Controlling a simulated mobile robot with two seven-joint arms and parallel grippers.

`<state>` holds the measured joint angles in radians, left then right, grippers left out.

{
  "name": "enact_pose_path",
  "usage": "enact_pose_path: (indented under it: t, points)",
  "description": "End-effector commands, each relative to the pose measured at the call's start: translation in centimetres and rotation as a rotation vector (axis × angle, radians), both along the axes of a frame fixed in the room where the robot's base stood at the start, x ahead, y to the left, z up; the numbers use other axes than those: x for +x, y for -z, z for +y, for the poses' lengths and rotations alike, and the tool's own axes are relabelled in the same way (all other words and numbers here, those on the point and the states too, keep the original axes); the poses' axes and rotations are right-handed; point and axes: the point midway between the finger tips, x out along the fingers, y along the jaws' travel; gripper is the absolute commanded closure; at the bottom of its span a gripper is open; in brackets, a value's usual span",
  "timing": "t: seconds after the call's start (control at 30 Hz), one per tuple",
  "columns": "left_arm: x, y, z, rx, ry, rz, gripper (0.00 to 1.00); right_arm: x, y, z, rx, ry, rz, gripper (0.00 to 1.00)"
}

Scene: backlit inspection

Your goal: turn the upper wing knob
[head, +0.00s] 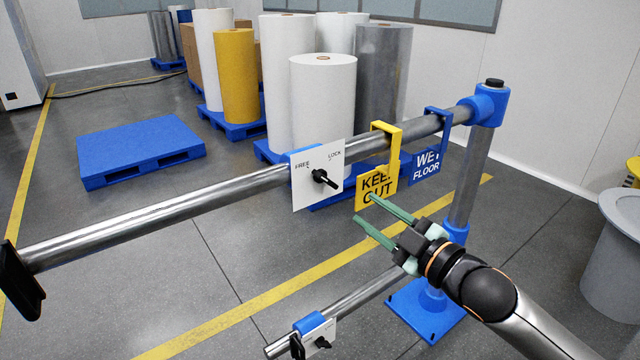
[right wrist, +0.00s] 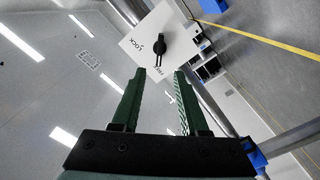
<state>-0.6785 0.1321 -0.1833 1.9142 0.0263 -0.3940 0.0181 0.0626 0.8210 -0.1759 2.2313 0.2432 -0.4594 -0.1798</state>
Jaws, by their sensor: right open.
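The upper wing knob (head: 324,178) is black and sits on a white plate (head: 304,196) clamped to the upper steel rail. The plate reads FREE at upper left and LOCK at upper right. The knob's long arm slants to the lower right in the head view. In the right wrist view the knob (right wrist: 160,46) shows just beyond the fingertips, near the middle of the gap. My right gripper (head: 365,206) is open and empty, with green fingers; it is right of and below the knob in the head view, apart from it. My left gripper is not in view.
A yellow KEEP OUT sign (head: 376,188) and a blue WET FLOOR sign (head: 427,166) hang from the upper rail (head: 200,198), close to my right gripper. A similar lower knob (head: 322,342) sits on the lower rail.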

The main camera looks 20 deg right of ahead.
Motion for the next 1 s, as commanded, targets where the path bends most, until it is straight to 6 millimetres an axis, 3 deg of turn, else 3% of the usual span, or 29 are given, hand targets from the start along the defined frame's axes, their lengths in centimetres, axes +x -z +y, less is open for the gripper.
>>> enact_pose_path:
  t: [0.27, 0.7, 1.0]
  points:
    - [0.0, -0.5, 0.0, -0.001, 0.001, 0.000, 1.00, 2.3, -0.3, 0.8, 0.002, 0.000, -0.002, 0.56]
    - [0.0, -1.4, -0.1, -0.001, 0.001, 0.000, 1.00, 9.3, -0.2, 3.4, 0.002, 0.000, -0.001, 0.56]
    - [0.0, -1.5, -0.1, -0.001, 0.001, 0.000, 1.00, 11.5, 0.0, 4.2, 0.001, -0.001, 0.001, 0.56]
